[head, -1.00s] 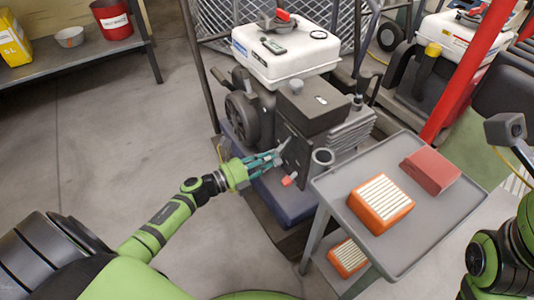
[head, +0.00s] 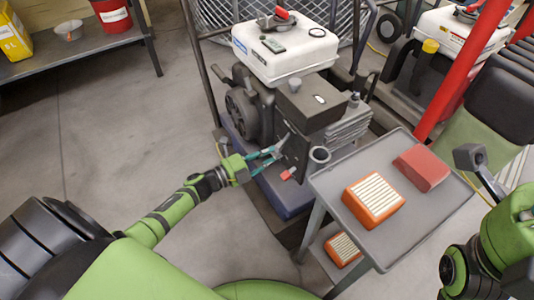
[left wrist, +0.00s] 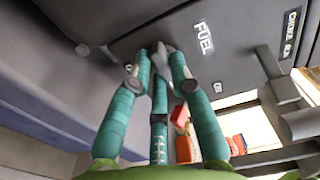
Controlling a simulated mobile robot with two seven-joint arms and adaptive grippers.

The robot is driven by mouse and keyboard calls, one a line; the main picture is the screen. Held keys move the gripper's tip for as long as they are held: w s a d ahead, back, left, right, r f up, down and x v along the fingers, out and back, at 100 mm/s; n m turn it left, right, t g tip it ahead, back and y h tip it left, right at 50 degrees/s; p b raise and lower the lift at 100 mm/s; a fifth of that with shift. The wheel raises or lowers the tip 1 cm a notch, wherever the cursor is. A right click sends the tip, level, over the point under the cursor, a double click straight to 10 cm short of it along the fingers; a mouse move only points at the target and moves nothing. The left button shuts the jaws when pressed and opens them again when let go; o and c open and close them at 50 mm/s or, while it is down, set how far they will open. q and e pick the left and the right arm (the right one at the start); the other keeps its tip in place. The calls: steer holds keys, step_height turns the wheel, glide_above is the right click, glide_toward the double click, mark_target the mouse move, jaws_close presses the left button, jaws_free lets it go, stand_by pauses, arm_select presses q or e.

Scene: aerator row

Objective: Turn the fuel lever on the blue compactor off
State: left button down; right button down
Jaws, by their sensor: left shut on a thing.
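The blue compactor shows its white tank (head: 285,50), dark engine (head: 312,108) and blue base (head: 290,204) in the head view. Its small grey fuel lever (head: 283,142) sticks out low on the engine's near side. The fingers partly hide the lever. My right arm is at the right edge; its gripper is not seen.
A grey cart (head: 405,225) with an orange filter (head: 373,200) and a red block (head: 421,168) stands close right of the engine. A red knob (head: 288,173) sits just below the lever. A choke label (left wrist: 291,30) is nearby. Open floor (head: 110,130) lies left.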

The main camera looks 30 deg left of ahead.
stand_by(0.3)
arm_select(q)
steer(key=c, duration=1.1)
jaws_free()
steer(key=v, duration=1.2)
